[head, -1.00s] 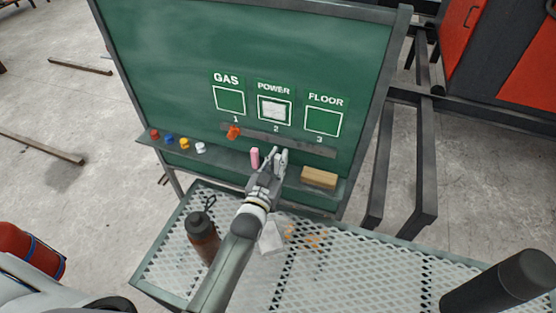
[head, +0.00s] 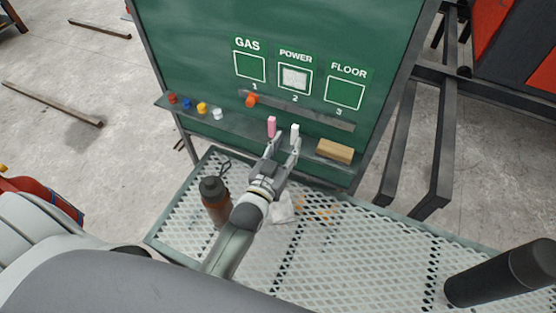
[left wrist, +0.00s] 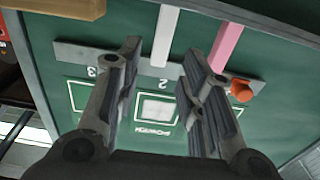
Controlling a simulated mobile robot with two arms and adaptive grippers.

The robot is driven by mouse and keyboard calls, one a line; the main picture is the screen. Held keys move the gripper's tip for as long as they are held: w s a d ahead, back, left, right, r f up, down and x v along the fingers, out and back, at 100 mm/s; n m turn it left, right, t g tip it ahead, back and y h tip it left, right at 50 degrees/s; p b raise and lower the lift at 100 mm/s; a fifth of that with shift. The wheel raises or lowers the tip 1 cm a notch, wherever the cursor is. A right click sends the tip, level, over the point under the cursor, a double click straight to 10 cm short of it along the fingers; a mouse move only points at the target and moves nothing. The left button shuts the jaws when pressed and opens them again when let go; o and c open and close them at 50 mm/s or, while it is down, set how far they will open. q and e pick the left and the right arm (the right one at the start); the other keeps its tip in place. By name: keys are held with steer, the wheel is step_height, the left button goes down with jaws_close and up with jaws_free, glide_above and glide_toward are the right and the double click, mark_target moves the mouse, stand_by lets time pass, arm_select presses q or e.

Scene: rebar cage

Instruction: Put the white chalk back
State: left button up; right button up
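The white chalk (head: 294,132) stands upright on the ledge of the green board (head: 200,60), right of the pink chalk (head: 272,127). My left gripper (head: 284,145) is open and empty, just in front of the ledge. In the left wrist view, which is upside down, the white chalk (left wrist: 166,35) shows in the gap between the spread fingers (left wrist: 165,62), beyond their tips and apparently untouched. The pink chalk (left wrist: 228,46) is outside that gap. The POWER box (head: 294,77) is filled with white; the GAS and FLOOR boxes are empty. My right gripper is out of view.
A wooden block (head: 335,150) lies on the ledge at right; several coloured pieces (head: 202,107) stand at left. An orange piece (head: 251,100) is on the upper strip. The mesh table (head: 330,270) holds a brown bottle (head: 214,203) and a dark cylinder (head: 500,274).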

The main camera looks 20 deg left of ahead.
arm_select(q)
steer(key=shift+s+a, duration=0.1)
steer(key=shift+s, duration=2.65)
